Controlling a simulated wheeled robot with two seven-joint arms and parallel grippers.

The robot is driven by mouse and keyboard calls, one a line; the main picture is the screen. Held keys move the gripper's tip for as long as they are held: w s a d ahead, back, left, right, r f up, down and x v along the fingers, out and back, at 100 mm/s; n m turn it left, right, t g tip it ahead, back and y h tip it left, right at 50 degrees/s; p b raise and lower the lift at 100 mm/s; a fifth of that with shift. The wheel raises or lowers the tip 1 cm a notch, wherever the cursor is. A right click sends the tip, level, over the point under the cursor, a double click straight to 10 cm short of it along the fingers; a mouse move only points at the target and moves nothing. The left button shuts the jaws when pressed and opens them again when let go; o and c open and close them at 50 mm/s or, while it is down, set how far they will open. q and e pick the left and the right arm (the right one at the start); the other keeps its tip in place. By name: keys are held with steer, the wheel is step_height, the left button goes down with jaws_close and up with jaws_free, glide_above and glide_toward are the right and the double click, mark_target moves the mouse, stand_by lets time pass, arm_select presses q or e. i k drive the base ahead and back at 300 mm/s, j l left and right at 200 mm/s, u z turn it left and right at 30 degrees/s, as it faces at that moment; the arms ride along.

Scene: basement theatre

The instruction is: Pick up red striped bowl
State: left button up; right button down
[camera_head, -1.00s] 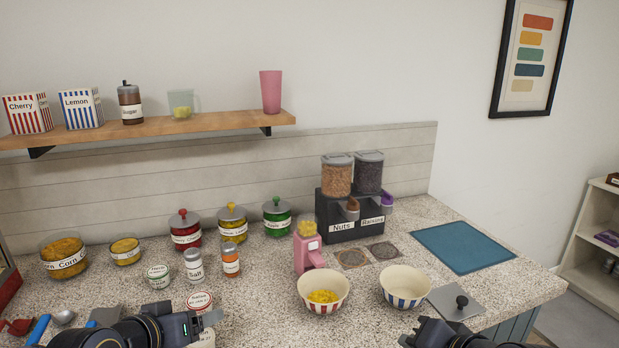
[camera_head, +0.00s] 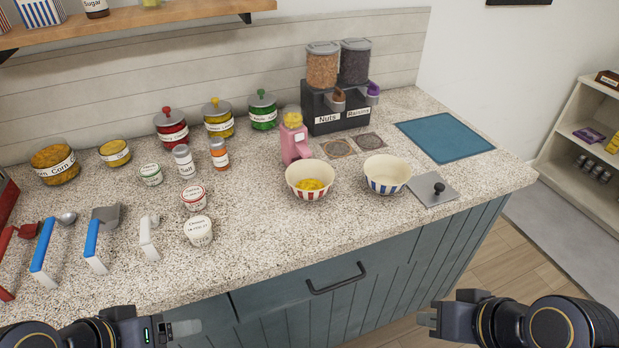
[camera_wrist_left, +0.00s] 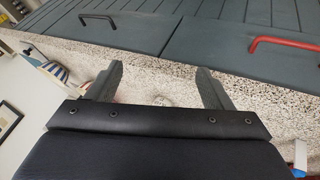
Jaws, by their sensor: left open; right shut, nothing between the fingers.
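The red striped bowl (camera_head: 310,181) stands upright on the speckled counter in the head view, with yellow food inside. A blue striped bowl (camera_head: 386,175) stands to its right, apart from it. My left gripper (camera_head: 190,328) is at the lower left of the head view, in front of the counter's cabinet and well away from the bowl. In the left wrist view the left gripper (camera_wrist_left: 155,88) shows two spread fingers with nothing between them. My right gripper (camera_head: 428,319) is at the lower right, in front of the cabinet, shut and empty.
A pink dispenser (camera_head: 293,139) stands just behind the red striped bowl. A metal plate with a black knob (camera_head: 437,189) lies right of the blue bowl. Small tubs and scoops (camera_head: 100,239) lie at left. The counter's front strip before the bowls is clear.

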mark_target(308, 179)
steer(key=i+l+u, duration=0.1)
steer(key=l, duration=0.3)
steer(key=i+l+u, duration=0.1)
steer(key=l, duration=0.3)
steer(key=i+l+u, duration=0.1)
steer(key=l, duration=0.35)
steer(key=i+l+u, duration=0.1)
steer(key=l, duration=0.35)
steer(key=i+u, duration=0.1)
steer(key=u, duration=1.25)
